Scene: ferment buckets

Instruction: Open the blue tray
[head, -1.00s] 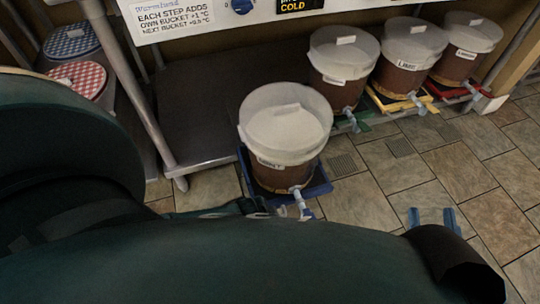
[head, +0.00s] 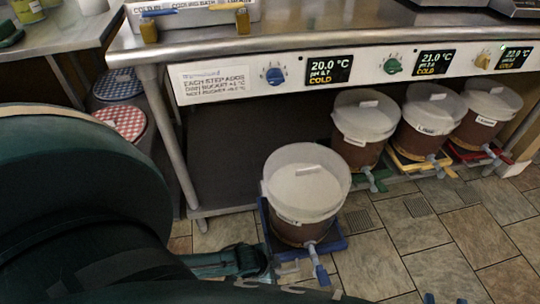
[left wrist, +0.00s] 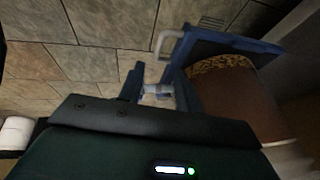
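The blue tray (head: 332,243) is on the tiled floor, jutting out further than the other trays. A brown bucket (head: 303,232) with a whitish lid stands upright on it; its pale tap (head: 311,250) with a blue lever points forward. In the left wrist view, the tray (left wrist: 235,42) carries a pale handle (left wrist: 166,40). My left gripper (left wrist: 157,84) is open just short of the handle, its blue fingers apart near the tap. It also shows low in the head view (head: 285,268). My right gripper (head: 445,299) shows only two separated fingertips at the bottom edge.
Other buckets stand on a green tray (head: 378,183), a yellow tray (head: 410,165) and a red tray (head: 470,155) to the right. A bench leg (head: 175,140) stands left of the blue tray. The tiled floor (head: 440,255) in front is clear.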

